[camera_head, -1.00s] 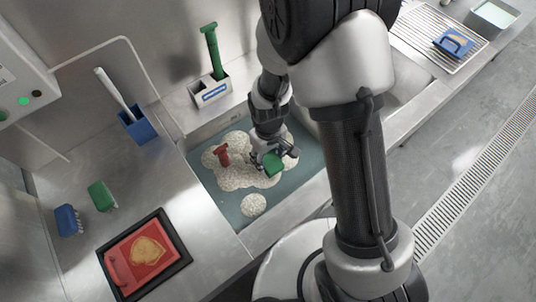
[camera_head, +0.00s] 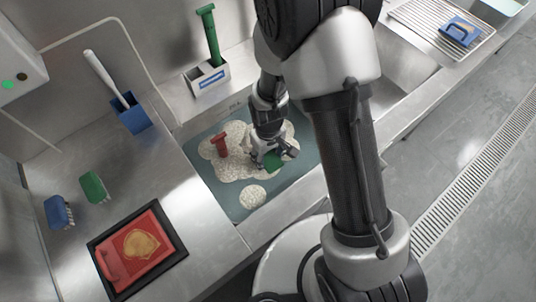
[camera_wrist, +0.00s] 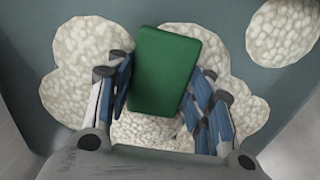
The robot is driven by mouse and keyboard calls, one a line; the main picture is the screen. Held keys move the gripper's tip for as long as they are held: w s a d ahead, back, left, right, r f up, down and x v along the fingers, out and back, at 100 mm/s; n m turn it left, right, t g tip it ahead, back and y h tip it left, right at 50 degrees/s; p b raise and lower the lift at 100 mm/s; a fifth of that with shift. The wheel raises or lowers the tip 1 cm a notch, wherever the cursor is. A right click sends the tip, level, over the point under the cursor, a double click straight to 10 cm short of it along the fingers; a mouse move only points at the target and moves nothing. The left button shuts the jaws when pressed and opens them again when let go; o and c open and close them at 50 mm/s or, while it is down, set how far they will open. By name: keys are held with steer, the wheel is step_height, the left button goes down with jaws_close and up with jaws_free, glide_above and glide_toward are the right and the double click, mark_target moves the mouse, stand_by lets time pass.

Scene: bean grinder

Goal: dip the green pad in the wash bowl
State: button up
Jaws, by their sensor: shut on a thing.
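The green pad (camera_head: 272,160) is held by my gripper (camera_head: 266,157), low over the foamy basin, which I take for the wash bowl (camera_head: 232,206). In the wrist view the green pad (camera_wrist: 165,68) sits between the blue-and-grey fingers of my gripper (camera_wrist: 160,100), which are shut on it. White suds (camera_wrist: 85,50) lie around and under it. The bowl holds grey-green water with foam patches. I cannot tell whether the pad touches the water.
A red-handled thing (camera_head: 220,146) stands in the foam left of my gripper. A caddy (camera_head: 207,78) holds a green-handled tool. A blue holder (camera_head: 133,115), green brush (camera_head: 94,187), blue brush (camera_head: 58,211) and red board (camera_head: 136,250) are on the left counter. A rack (camera_head: 435,28) stands upper right.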

mark_target(268, 157)
step_height(268, 157, up, 17)
steer(key=p, duration=1.3)
steer(key=shift+f, duration=0.1)
stand_by(1.0)
